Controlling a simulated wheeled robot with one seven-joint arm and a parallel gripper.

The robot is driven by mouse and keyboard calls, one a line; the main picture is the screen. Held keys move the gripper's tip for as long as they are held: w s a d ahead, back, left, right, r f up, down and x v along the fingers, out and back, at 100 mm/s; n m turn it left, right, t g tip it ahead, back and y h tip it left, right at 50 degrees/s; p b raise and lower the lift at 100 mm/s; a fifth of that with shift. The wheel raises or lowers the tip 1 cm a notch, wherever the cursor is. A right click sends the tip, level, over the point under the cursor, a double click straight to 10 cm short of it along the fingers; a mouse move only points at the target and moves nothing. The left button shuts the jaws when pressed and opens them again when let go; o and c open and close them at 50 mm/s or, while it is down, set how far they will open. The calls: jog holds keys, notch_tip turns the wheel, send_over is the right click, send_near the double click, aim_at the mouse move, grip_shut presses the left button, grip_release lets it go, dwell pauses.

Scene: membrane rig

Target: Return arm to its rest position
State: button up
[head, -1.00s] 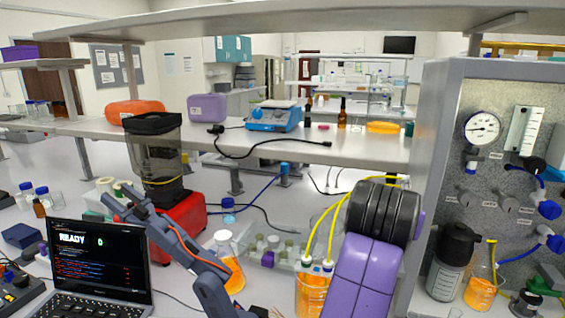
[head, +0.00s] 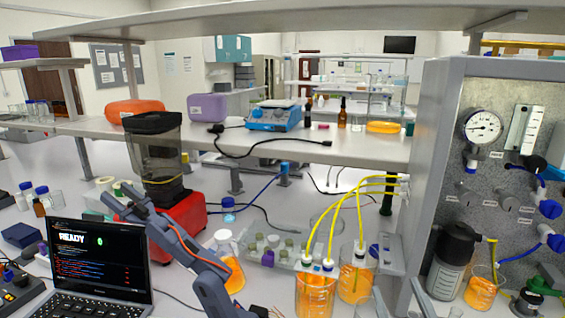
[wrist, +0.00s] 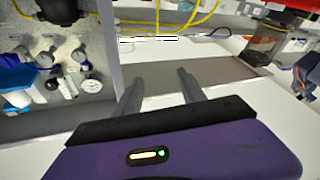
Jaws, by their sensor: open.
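My gripper (wrist: 158,92) shows in the wrist view with its two grey fingers spread apart and nothing between them. Its purple housing (wrist: 185,150) fills the bottom of that view. The fingers point toward a grey-brown flat surface and touch nothing that I can make out. In the head view, two slim grey shapes at the bottom edge look like my fingertips; the rest of my arm is out of that view.
Two beakers of orange liquid, a left one (head: 315,296) and a right one (head: 355,282), hold yellow tubes (head: 334,225). The gauge panel (head: 500,170) stands at right. A flask (head: 231,268), dark jointed arm (head: 185,250) and laptop (head: 100,262) stand left. A shelf (head: 350,147) spans behind.

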jog(key=s+f+m+g, duration=0.1)
jog(key=s+f, duration=0.4)
jog(key=s, duration=0.6)
jog(key=s+f+m+g, duration=0.1)
jog(key=s+f+g, duration=0.2)
jog(key=s, duration=0.9)
jog(key=s+d+f+m+g, duration=0.1)
jog(key=s+f+m+g, duration=0.1)
jog(key=s+f, duration=0.5)
jog(key=s, duration=0.4)
jog(key=shift+s+f+h, duration=0.3)
jog(key=shift+s+h, duration=0.1)
